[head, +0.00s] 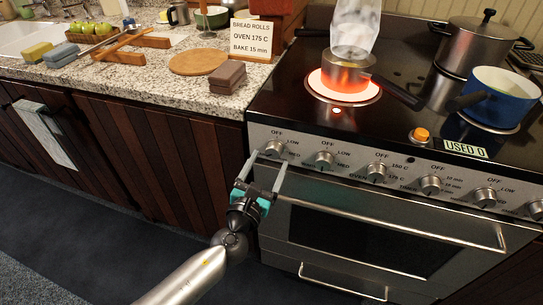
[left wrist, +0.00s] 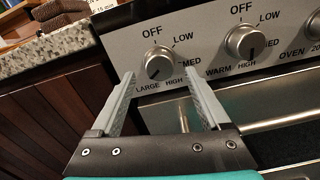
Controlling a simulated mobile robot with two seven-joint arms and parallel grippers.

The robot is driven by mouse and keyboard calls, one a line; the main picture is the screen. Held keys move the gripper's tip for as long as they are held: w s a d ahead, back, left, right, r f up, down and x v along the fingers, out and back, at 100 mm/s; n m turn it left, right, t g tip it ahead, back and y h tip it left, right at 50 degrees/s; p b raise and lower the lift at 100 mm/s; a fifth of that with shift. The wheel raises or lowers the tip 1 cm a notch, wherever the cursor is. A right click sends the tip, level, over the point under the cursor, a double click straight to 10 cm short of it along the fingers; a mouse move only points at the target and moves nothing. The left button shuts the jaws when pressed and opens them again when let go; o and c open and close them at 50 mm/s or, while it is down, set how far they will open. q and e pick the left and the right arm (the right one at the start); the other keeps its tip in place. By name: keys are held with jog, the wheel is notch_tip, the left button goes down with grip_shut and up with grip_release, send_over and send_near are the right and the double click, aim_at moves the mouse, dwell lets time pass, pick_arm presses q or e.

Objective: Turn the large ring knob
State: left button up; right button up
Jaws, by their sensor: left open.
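The large ring knob (head: 274,149) is the leftmost round metal knob on the stove's front panel. In the left wrist view the knob (left wrist: 159,63) has OFF above it, LOW and MED to its right, and LARGE and HIGH below. Its dark mark is on the lower part of its face. My left gripper (head: 269,163) is open in front of the panel. In the left wrist view its fingertips (left wrist: 159,76) lie on either side of the knob's lower part, with nothing held; I cannot tell whether they touch it. My right gripper is not in view.
A second knob (left wrist: 245,42) sits close to the right, with several more along the panel. The oven handle (head: 400,219) runs below. A pot (head: 346,72) with steam stands on a glowing burner. A blue pot (head: 500,98) and lidded pot (head: 474,46) stand at right.

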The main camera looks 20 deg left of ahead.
aim_at(272, 156)
pick_arm(q)
jog(key=shift+w, duration=1.6)
grip_shut()
